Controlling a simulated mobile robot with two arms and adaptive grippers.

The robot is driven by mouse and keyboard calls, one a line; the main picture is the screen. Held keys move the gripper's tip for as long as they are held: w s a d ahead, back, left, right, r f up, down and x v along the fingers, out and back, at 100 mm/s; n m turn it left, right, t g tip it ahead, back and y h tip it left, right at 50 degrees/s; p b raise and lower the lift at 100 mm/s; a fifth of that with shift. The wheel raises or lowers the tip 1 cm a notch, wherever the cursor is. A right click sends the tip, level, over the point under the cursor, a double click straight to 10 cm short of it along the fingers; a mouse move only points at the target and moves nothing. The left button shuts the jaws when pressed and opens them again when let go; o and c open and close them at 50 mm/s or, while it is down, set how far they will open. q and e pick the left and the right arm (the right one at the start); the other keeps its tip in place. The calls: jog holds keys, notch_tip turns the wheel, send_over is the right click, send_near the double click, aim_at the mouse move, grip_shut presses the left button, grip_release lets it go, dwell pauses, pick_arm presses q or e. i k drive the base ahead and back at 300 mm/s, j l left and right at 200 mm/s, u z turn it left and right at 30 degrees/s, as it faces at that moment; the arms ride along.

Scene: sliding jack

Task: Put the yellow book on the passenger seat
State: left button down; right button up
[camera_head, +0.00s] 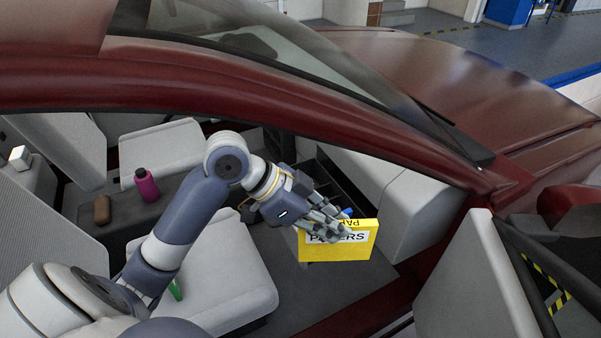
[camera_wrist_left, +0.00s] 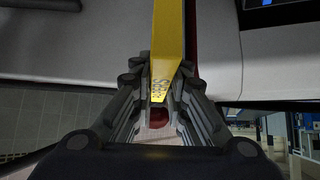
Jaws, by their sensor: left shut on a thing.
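The yellow book (camera_head: 340,249), lettered "PAPERS", is held upright in front of the dash, inside the car. My left gripper (camera_head: 328,222) is shut on its upper edge. In the left wrist view the book (camera_wrist_left: 168,45) stands edge-on between the fingers of my left gripper (camera_wrist_left: 160,100). The nearer front seat (camera_head: 225,270), which looks like the passenger seat, has a light grey cushion left of the book. My left arm covers part of that seat. My right gripper is not in view.
An open compartment (camera_head: 335,186) and the dash (camera_head: 415,205) are beyond the book. A green object (camera_head: 176,290) shows beside my arm. The red roof frame (camera_head: 200,95) crosses above; the open door (camera_head: 475,285) stands right.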

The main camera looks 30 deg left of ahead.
aim_at(223, 263)
jog(key=u, duration=0.8)
jog(key=k+u, duration=0.25)
jog(key=u, duration=0.15)
jog(key=k+u, duration=0.2)
jog(key=u, duration=0.2)
jog(key=i+j, duration=0.1)
jog(key=i, duration=0.3)
